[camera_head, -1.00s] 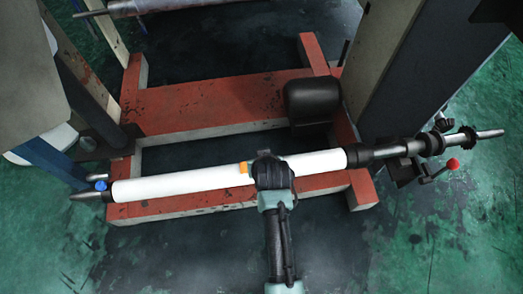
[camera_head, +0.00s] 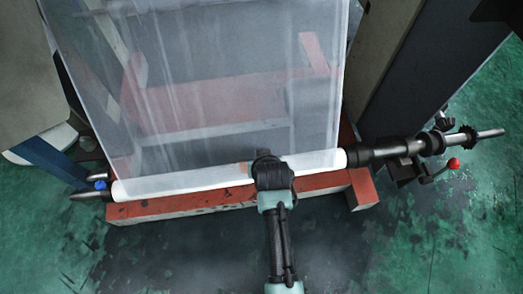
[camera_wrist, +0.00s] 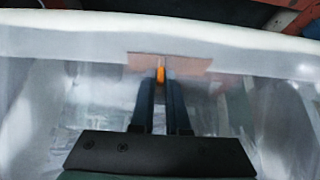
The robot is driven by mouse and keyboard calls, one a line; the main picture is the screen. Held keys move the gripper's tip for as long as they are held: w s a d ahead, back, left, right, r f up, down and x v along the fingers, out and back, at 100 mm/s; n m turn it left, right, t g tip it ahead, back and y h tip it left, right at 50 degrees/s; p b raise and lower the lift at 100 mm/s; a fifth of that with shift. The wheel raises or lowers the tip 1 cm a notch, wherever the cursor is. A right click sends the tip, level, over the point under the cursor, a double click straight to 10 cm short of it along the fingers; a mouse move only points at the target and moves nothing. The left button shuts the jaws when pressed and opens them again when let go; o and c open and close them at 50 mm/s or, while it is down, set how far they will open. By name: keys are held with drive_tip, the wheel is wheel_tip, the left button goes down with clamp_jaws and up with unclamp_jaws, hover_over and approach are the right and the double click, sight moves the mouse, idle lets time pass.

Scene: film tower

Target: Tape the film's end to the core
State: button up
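The core (camera_head: 190,181) is a long white tube lying across the head view. A wide translucent sheet of film (camera_head: 200,90) runs down from the top of that view onto the core. My gripper (camera_head: 262,156) is at the core, right of its middle; my wrist hides the fingertips there. In the wrist view, its dark fingers (camera_wrist: 161,76) are close together with a bright orange bit of tape (camera_wrist: 160,75) between their tips. A brownish strip of tape (camera_wrist: 190,64) lies across in front of them, looking veiled by film. Whether the tape touches the core is unclear.
A red steel base frame (camera_head: 190,207) stands under the core. A grey column (camera_head: 430,70) rises at the right, beside the shaft and chuck (camera_head: 405,150) and a red-knobbed lever (camera_head: 453,164). A pale panel (camera_head: 25,70) stands at the left. Green floor is clear in front.

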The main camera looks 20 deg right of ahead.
drive_tip(key=o, duration=0.4)
drive_tip(key=p+v, duration=0.4)
drive_tip(key=v, duration=0.9)
drive_tip(key=shift+p, duration=0.35)
